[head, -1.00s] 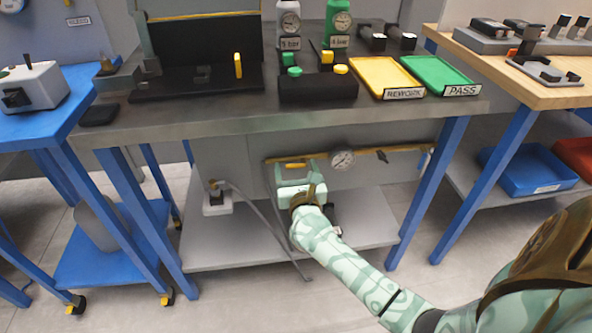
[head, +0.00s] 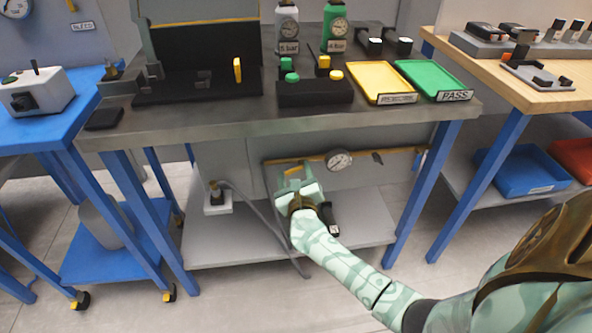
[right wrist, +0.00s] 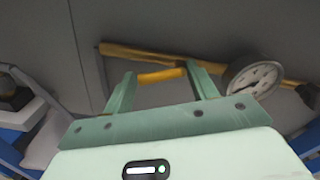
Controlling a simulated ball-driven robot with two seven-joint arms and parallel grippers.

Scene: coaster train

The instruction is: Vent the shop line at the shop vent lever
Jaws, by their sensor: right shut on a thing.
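A brass pipe (head: 400,150) with a round white gauge (head: 339,160) runs under the steel workbench. My right gripper (head: 289,172) reaches under the bench to the pipe's left part. In the right wrist view its two pale green fingers (right wrist: 162,82) stand on either side of a short yellow lever (right wrist: 160,75) just below the pipe. It is shut on that lever. The gauge (right wrist: 254,79) is close to the right finger. The lever's mount is not clear, and no label shows on it. My left gripper is out of view.
The bench top (head: 190,125) lies above my right arm. A lower shelf (head: 250,245) below holds a white block (head: 217,203) with a hose. A dark handle (head: 377,158) sits on the pipe right of the gauge. Blue bench legs (head: 425,190) stand on both sides.

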